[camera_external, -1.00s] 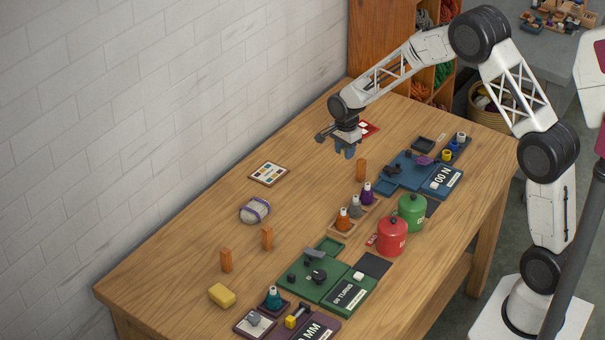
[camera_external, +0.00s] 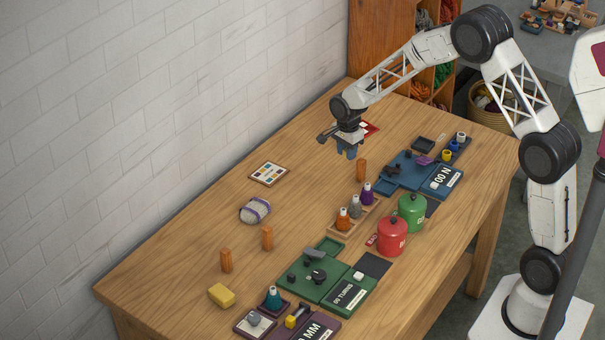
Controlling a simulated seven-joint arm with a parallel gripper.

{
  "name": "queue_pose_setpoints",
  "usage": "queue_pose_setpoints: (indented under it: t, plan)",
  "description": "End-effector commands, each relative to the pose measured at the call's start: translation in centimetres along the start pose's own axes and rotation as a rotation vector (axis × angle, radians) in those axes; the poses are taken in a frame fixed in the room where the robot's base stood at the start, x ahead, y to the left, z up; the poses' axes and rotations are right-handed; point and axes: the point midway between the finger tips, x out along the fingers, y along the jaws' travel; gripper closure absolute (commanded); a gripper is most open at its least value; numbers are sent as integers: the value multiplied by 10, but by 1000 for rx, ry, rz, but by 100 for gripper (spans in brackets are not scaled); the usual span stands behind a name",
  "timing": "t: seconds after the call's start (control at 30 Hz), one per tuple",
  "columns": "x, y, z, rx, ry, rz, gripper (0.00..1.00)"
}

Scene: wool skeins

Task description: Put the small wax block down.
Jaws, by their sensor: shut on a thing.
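My gripper (camera_external: 347,152) is over the far part of the wooden table (camera_external: 205,215), fingers pointing down. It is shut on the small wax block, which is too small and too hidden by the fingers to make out. I cannot tell how far the fingertips are above the tabletop. A larger yellow block (camera_external: 222,295) lies on the table at the near left, well apart from my gripper.
The blue tray (camera_external: 409,171), red canister (camera_external: 392,236) and green canister (camera_external: 411,211) are to the right. Bare wood lies to the left.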

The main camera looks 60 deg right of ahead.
Motion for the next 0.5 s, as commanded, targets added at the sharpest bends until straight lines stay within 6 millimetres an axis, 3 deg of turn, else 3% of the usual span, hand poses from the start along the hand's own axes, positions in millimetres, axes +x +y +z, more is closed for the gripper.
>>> queue_pose_setpoints:
  t: [0.27,0.5]
  plan:
    - [-1,-3,9,-5,0,0,91]
    - [-5,-14,45,-26,0,-1,91]
